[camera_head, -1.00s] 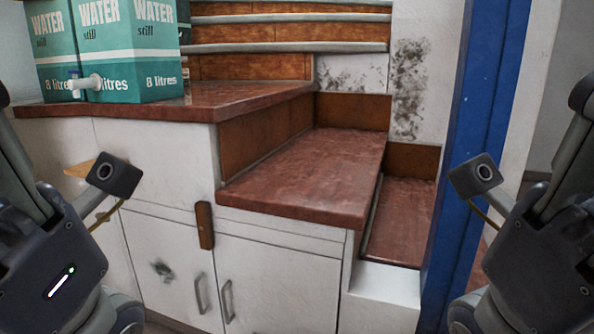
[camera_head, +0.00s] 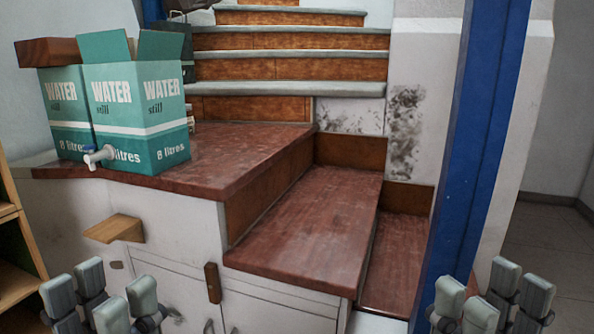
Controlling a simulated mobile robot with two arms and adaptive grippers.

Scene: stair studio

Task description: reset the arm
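My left gripper (camera_head: 100,294) is at the bottom left, in front of the white cabinet. Its grey finger pads point up and stand apart, with nothing between them. My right gripper (camera_head: 493,296) is at the bottom right, in front of the foot of the blue post. Its pads also point up and stand apart, and it is empty. Both grippers are cut off by the lower picture edge, and most of both arms is out of view.
A red-brown counter (camera_head: 225,170) carries green water boxes (camera_head: 135,115), one with a white tap. Stepped red-brown treads (camera_head: 310,225) descend rightward to a blue post (camera_head: 470,150). A small wooden ledge (camera_head: 115,228) juts from the cabinet. Open floor (camera_head: 545,240) lies right of the post.

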